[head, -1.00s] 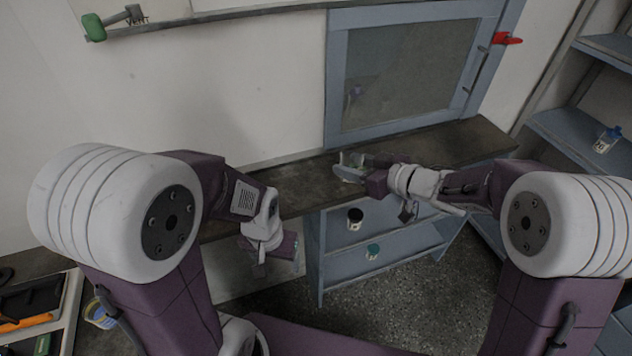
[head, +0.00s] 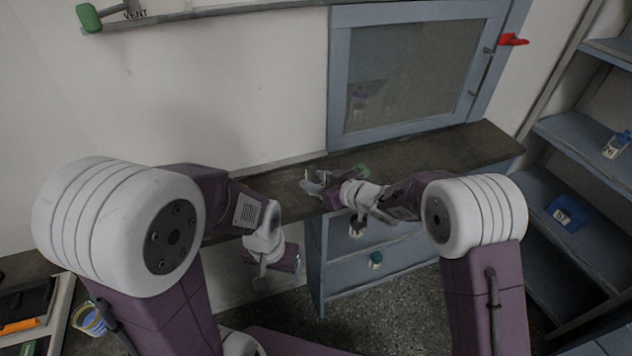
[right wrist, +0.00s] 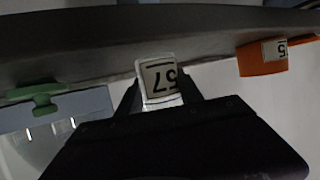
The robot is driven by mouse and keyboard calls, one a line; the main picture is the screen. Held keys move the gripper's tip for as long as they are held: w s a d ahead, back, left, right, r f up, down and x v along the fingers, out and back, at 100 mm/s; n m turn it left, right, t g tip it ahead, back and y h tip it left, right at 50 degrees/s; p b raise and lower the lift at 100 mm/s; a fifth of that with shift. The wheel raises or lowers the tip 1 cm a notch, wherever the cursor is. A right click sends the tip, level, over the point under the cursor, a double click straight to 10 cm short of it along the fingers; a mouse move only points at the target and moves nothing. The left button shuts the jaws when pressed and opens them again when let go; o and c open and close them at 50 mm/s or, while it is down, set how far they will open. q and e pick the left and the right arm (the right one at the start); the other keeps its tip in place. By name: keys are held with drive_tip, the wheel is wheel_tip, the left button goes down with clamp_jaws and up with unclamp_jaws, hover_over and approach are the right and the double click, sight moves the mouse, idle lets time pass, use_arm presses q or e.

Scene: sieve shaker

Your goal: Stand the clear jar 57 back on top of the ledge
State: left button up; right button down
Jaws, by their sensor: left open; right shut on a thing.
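The clear jar 57 (right wrist: 158,80) is between the two fingers of my right gripper (right wrist: 160,92) in the right wrist view, and the fingers are shut on it. Its white label reads upside down in that picture. In the head view my right gripper (head: 314,182) is over the dark ledge (head: 440,152), left of the window; the jar is too small there to make out clearly. I cannot tell if the jar touches the ledge (right wrist: 95,50). My left gripper (head: 292,262) is open and lower, in front of the ledge, away from the jar.
A blue-framed window (head: 410,75) stands behind the ledge.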

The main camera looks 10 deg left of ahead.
drive_tip(key=shift+s, duration=0.1)
drive_tip(key=c, duration=0.8)
unclamp_jaws()
drive_tip(key=shift+f, duration=0.1)
drive_tip(key=shift+o, duration=0.2)
drive_tip(key=shift+r, duration=0.2)
drive_tip(key=v, duration=1.2)
drive_tip(key=shift+p, duration=0.45)
drive_tip(key=shift+f, duration=0.1)
